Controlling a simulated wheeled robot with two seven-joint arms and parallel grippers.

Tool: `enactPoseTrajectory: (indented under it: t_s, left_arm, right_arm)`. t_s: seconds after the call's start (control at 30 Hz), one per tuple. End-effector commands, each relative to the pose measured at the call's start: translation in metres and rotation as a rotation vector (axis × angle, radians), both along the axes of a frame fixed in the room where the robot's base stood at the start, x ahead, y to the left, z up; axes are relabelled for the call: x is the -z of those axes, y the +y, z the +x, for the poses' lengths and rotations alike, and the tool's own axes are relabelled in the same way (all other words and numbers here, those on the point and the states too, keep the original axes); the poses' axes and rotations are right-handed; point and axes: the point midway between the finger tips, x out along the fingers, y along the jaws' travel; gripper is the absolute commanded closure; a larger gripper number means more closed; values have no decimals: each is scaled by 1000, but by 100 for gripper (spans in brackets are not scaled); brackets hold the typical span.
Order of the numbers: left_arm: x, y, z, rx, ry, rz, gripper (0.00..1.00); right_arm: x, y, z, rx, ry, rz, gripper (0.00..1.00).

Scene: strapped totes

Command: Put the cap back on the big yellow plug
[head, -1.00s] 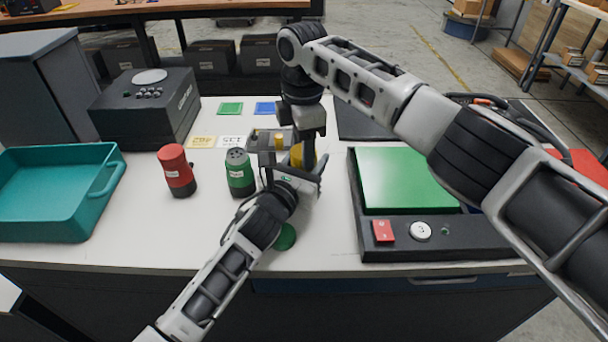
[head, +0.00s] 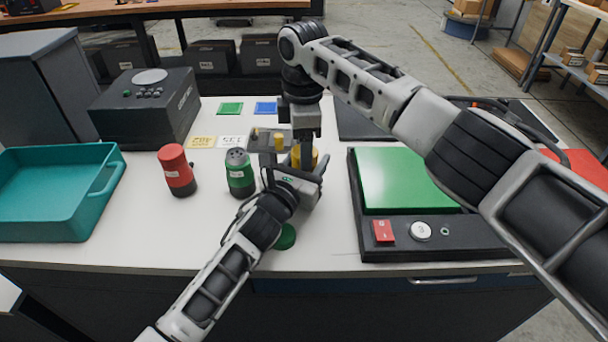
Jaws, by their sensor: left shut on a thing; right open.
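The big yellow plug (head: 315,156) stands mostly hidden behind my two grippers; only yellow strips show. My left gripper (head: 296,172) reaches in from the front and is shut on the yellow plug, though its fingertips are largely covered. My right gripper (head: 306,160) points down from above at the plug, open, with one dark finger in front of the yellow. Whether it touches the plug is hidden. I cannot make out the yellow cap for certain; small yellow parts (head: 279,138) show on a grey block (head: 261,143) just left of the plug.
A green plug (head: 240,174) with an open, holed top and a red plug (head: 177,170) stand left. A green disc (head: 285,237) lies near the front edge. A teal tote (head: 50,215) is far left; a black-framed green pad (head: 405,180) with buttons is right.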

Motion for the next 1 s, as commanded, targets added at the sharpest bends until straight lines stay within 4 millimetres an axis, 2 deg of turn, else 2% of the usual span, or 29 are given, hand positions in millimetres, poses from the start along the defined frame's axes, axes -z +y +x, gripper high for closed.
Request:
enactPoseTrajectory:
  t_s: [0.23,0.53,0.8,0.83,0.87,1.0]
  left_arm:
    - [1,5,3,-12,5,4,100]
    - [3,4,2,-11,8,6,100]
    - [3,3,1,-6,7,4,100]
    - [3,2,1,-6,6,4,100]
    - [3,2,1,-6,6,4,100]
    - [3,2,1,-5,6,3,100]
  right_arm:
    - [-4,4,-4,-10,14,3,31]
    - [-42,4,-3,-9,8,4,31]
    - [-45,2,-2,-5,8,1,31]
    - [-45,2,-2,-5,8,1,40]
    - [-46,2,-2,-10,7,0,44]
    - [-61,2,-1,-114,1,-4,44]
